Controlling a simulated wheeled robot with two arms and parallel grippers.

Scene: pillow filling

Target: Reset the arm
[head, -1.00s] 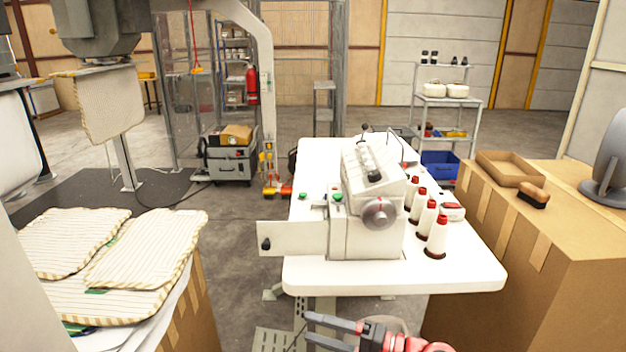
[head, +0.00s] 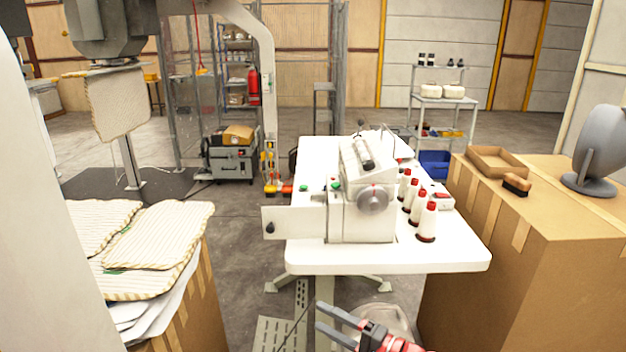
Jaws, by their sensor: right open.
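My right gripper (head: 328,322) shows at the bottom centre of the head view, in front of and below the near edge of the white sewing table (head: 430,258). Its two dark fingers point left and stand apart, with nothing between them. The red and black wrist of my right arm runs off the bottom edge. My left gripper does not show.
A sewing machine (head: 362,205) and several red-topped thread cones (head: 426,222) stand on the table. Striped pillow covers (head: 160,235) lie stacked on a cardboard box at left. A large carton (head: 560,255) with a brush (head: 517,185) stands at right.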

